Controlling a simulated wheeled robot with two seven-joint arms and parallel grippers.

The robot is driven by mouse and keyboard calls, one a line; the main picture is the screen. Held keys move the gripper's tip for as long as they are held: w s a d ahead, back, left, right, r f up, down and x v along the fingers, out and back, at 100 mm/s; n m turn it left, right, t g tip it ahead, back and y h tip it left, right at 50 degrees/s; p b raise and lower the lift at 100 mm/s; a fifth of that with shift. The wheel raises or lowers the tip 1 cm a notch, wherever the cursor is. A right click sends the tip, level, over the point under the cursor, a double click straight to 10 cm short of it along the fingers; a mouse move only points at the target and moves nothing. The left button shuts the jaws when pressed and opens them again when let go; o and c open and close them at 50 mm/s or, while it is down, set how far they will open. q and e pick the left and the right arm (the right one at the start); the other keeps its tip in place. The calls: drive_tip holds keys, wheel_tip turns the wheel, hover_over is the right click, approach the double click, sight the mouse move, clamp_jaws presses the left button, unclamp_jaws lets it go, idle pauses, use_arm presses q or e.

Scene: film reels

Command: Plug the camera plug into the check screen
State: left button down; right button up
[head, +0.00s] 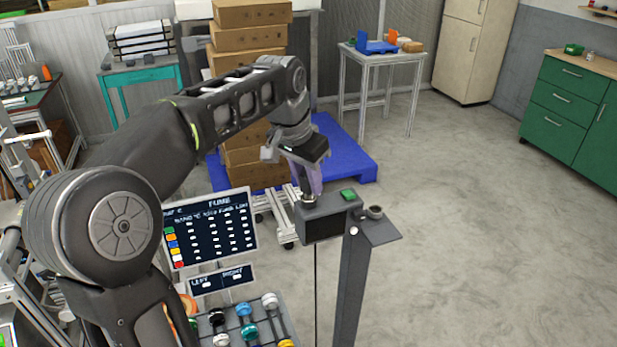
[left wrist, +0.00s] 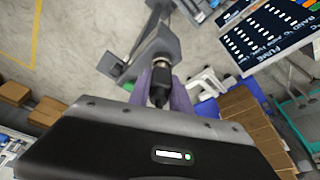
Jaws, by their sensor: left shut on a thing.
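The check screen (head: 328,222) is a dark grey box on a grey post, with a green patch on top. It also shows in the left wrist view (left wrist: 152,47), beyond the fingers. My left gripper (head: 309,192) reaches down to the left end of the box's top. Its purple fingers (left wrist: 161,94) are shut on the camera plug (left wrist: 160,84), a black body with a silver collar. The collar meets the box's top; I cannot tell how deep it sits. A thin dark line hangs below the box. My right gripper is not in view.
A small shelf with a round cup (head: 375,212) adjoins the screen's post on the right. A chart board (head: 212,228) and a rack of reels (head: 240,322) stand to the left. Boxes on a blue pallet (head: 345,150) are behind. The floor at right is clear.

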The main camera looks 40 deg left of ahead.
use_arm(q)
drive_tip(key=shift+s+f+b, duration=0.1)
drive_tip(key=shift+f+b, duration=0.3)
drive_tip(key=shift+f, duration=0.4)
drive_tip(key=c, duration=1.1)
unclamp_jaws()
drive_tip(key=shift+d, duration=0.1)
drive_tip(key=shift+r, duration=0.2)
drive_tip(key=v, duration=0.7)
drive_tip(key=shift+s+r, duration=0.1)
drive_tip(key=shift+r, duration=0.2)
